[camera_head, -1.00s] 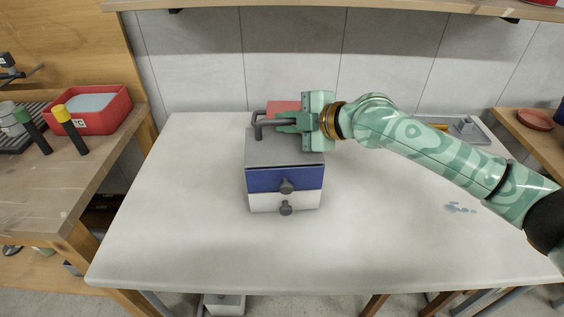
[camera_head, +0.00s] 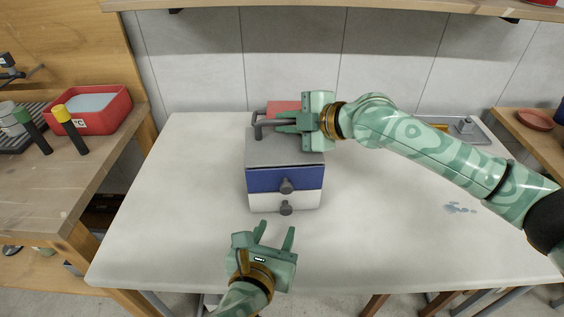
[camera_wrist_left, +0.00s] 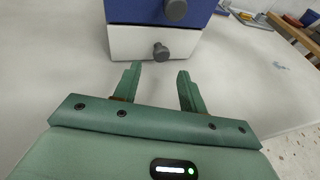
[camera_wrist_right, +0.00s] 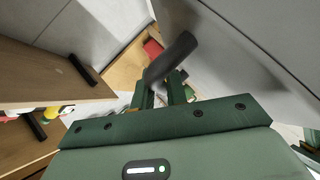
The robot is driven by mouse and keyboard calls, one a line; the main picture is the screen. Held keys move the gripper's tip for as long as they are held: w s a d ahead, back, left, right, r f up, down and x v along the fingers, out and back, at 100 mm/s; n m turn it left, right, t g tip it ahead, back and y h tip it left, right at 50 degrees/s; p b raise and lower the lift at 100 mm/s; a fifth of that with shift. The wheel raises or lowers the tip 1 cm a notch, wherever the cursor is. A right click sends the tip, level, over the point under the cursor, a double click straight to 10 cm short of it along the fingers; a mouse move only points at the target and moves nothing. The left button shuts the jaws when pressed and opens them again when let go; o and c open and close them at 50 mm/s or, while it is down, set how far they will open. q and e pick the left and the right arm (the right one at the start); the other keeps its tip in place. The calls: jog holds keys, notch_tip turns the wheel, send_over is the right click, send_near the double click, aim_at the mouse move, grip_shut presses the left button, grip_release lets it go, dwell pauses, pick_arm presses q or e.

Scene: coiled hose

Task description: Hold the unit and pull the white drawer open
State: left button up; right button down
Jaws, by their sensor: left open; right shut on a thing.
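The unit (camera_head: 284,150) is a small grey-topped box on the table with a blue drawer (camera_head: 265,180) above a white drawer (camera_head: 265,202). Both drawers look shut, each with a dark round knob. My right gripper (camera_head: 284,121) is shut on the dark handle (camera_head: 259,131) on top of the unit; the handle also shows between its fingers in the right wrist view (camera_wrist_right: 172,60). My left gripper (camera_head: 275,233) is open and empty, in front of the unit and apart from it. In the left wrist view the white drawer's knob (camera_wrist_left: 160,52) is ahead of the open fingers.
A red thing (camera_head: 283,107) stands behind the unit, partly hidden. A grey tray (camera_head: 470,128) lies at the table's back right. A side bench at left holds a red bin (camera_head: 92,107). The table (camera_head: 180,215) is clear on both sides of the unit.

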aim_at(285, 213)
pick_arm(q)
jog(key=shift+x, duration=3.05)
jog(key=shift+s, duration=0.1)
jog(key=c, duration=0.8)
